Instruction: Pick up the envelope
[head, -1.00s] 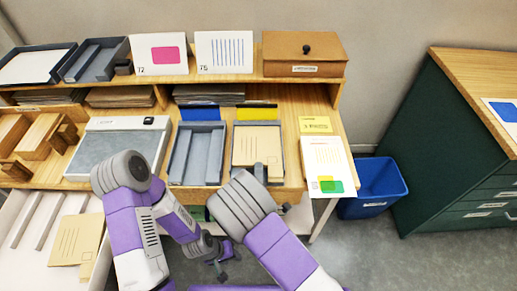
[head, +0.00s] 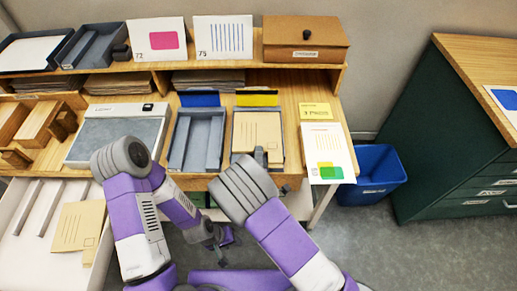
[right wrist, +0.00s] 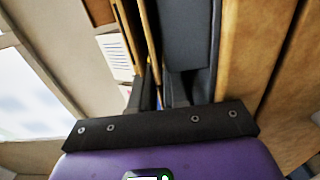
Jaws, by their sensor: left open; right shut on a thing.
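A tan envelope (head: 257,128) with printed lines lies in the grey tray with the yellow tab (head: 257,99). My right gripper (head: 261,157) is at its front edge and shut on it. The envelope still sits within the tray's outline. The right wrist view shows thin tan edges (right wrist: 150,35) beside dark grey parts, but the grip itself is unclear there. My left gripper (head: 222,241) is open and empty, low in front of the desk. Another tan envelope (head: 77,222) lies in the open white drawer (head: 32,214) at the left.
A grey tray with a blue tab (head: 197,138) stands left of the envelope's tray. A card with coloured patches (head: 328,150) lies to the right. A blue bin (head: 372,176) stands on the floor beside a green cabinet (head: 441,130). A shelf with cards and a wooden box (head: 305,44) runs behind.

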